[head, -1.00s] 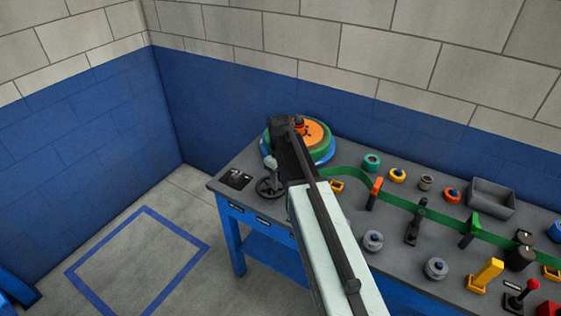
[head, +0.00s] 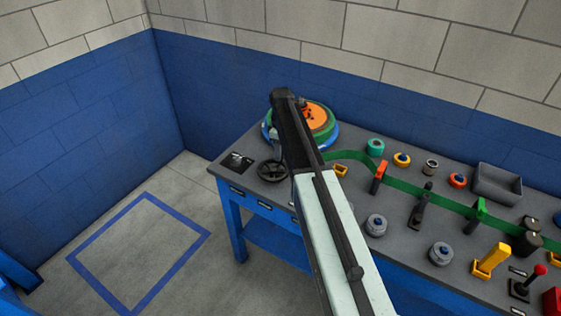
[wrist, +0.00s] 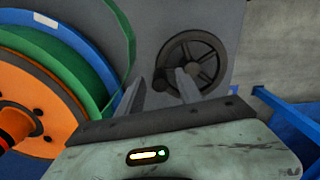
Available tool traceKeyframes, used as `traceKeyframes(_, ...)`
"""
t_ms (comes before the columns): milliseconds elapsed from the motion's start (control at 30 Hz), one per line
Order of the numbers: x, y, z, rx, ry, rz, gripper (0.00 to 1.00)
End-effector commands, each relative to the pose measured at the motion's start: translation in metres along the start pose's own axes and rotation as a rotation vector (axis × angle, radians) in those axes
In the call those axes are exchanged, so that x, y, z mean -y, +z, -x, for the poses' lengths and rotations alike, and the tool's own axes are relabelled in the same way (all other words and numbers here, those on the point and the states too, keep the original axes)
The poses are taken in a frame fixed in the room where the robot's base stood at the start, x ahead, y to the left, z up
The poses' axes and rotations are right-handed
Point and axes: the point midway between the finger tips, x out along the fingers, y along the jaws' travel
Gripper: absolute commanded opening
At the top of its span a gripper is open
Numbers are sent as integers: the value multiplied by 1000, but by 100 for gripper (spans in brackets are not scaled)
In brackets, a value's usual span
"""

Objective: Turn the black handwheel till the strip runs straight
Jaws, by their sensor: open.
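The black handwheel (head: 270,171) lies near the left end of the grey bench, its right side close to or behind my arm in the head view. In the wrist view the handwheel (wrist: 196,58) is just beyond my fingertips. My gripper (wrist: 162,84) is open and empty; its right finger overlaps the wheel's lower left, its left finger is left of the rim. I cannot tell whether they touch. The green strip (head: 408,187) leaves the spool (head: 319,116) in a bend and runs right through upright guides.
The large spool also fills the left of the wrist view (wrist: 45,90). A black plate (head: 237,161) lies left of the handwheel. Orange (head: 379,172) and green (head: 479,209) guides, several knobs, a yellow lever (head: 491,260) and a grey bin (head: 496,183) occupy the right. Open floor lies left.

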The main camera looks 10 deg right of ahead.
Motion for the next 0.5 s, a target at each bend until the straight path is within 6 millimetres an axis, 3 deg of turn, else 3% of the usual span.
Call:
traceKeyframes(67,0,0,-15,0,0,0,42)
traceKeyframes(367,0,0,-14,0,0,0,40)
traceKeyframes(500,0,0,-14,0,0,0,1)
